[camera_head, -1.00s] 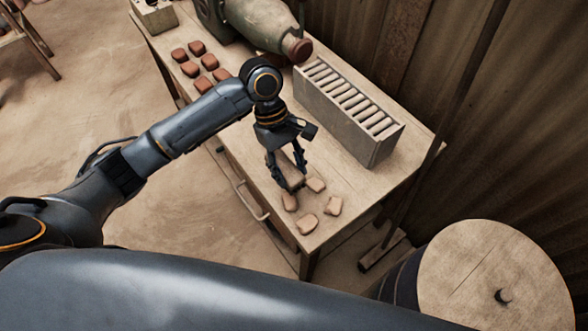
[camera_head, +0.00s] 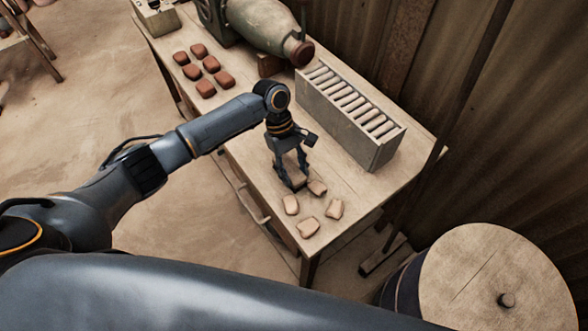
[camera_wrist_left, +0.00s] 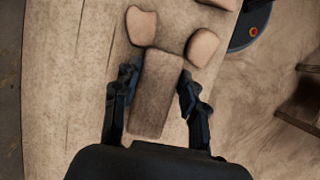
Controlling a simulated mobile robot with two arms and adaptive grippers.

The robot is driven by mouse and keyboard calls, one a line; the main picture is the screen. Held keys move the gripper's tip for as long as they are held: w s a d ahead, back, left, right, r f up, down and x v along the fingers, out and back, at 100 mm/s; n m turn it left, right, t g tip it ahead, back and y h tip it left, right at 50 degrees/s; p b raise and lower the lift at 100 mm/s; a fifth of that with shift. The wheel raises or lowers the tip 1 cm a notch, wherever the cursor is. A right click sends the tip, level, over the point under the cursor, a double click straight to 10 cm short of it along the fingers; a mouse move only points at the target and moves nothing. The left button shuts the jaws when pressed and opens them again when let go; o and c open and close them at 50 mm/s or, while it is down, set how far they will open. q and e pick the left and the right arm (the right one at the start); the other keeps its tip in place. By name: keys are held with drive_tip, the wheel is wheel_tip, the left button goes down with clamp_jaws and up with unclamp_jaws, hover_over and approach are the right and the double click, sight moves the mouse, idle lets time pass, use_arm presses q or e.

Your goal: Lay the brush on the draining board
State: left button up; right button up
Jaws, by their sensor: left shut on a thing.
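My left gripper (camera_head: 292,184) points down over the near part of the workbench (camera_head: 262,178). It is shut on a brown, oblong block (camera_wrist_left: 157,92), which shows between its fingers in the left wrist view; whether this is the brush I cannot tell. Pale clay pieces lie close by: one (camera_head: 317,188) right beside the fingers, others (camera_head: 291,205) (camera_head: 335,209) nearer the bench's front end. A grey rack (camera_head: 347,122) with a row of pale slats stands along the bench's back edge; I cannot tell whether it is the draining board. My right gripper is not in view.
Several red-brown pieces (camera_head: 206,88) lie in rows on the far left of the bench. A large greenish machine (camera_head: 262,22) stands at the back. A round wooden-topped drum (camera_head: 470,280) stands on the floor at the right. Bare bench top lies between gripper and rack.

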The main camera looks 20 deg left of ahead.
use_arm(q)
drive_tip(key=shift+f, duration=0.1)
drive_tip(key=o, duration=1.2)
